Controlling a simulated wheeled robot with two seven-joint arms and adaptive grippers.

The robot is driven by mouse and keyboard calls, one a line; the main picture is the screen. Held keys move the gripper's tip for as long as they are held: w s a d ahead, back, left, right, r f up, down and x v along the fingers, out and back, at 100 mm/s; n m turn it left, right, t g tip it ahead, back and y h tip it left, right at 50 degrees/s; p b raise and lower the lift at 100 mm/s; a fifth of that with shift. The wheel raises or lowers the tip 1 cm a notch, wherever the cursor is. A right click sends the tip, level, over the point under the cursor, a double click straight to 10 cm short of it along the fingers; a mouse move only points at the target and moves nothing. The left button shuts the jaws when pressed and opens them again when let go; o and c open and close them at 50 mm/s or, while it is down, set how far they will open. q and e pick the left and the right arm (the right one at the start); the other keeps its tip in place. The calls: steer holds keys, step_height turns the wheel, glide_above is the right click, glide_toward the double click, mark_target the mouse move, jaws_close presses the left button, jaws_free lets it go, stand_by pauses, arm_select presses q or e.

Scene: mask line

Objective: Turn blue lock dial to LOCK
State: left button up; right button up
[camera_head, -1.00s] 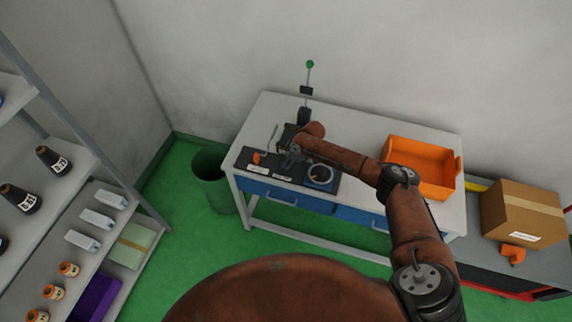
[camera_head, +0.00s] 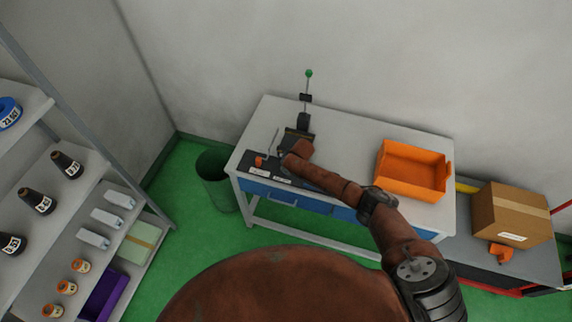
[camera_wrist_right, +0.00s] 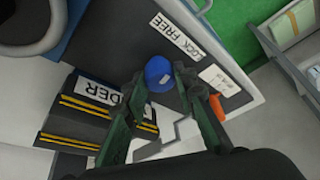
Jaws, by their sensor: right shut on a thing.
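The blue lock dial (camera_wrist_right: 160,73) shows in the right wrist view as a round blue knob on a dark panel (camera_wrist_right: 208,42). A white label (camera_wrist_right: 177,37) reading "LOCK FREE" lies beside it. My right gripper (camera_wrist_right: 159,80) has its two dark green fingers on either side of the dial, shut on it. I cannot make out a pointer on the dial, so its setting is unclear. In the head view my right arm (camera_head: 335,184) reaches over the workbench (camera_head: 350,135) and hides the dial and gripper. My left gripper is in neither view.
Close by are an orange part (camera_head: 259,161), a black block with yellow stripes (camera_wrist_right: 95,115) and an upright lever with a green knob (camera_head: 309,73). An orange bin (camera_head: 414,170) stands on the bench's right. A shelf (camera_head: 60,205) stands at the left.

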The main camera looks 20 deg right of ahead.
steer(key=m+p, duration=0.1)
steer(key=m+h, duration=0.1)
steer(key=m, duration=0.1)
steer(key=shift+s+a+p, duration=0.1)
steer(key=shift+a+p, duration=0.1)
steer(key=shift+p, duration=0.15)
steer(key=m+h, duration=0.1)
steer(key=m, duration=0.1)
steer(key=shift+m+p, duration=0.3)
steer(key=shift+p, duration=0.05)
steer(key=m+h, duration=0.1)
steer(key=m, duration=0.1)
steer(key=shift+a+f+m, duration=0.1)
steer(key=shift+f+m, duration=0.05)
steer(key=shift+m, duration=0.15)
steer(key=shift+m+h+b, duration=0.6)
steer(key=shift+m+b, duration=0.2)
steer(key=shift+m, duration=0.7)
steer(key=o, duration=1.1)
steer(key=shift+o, duration=0.2)
steer(key=shift+r, duration=0.2)
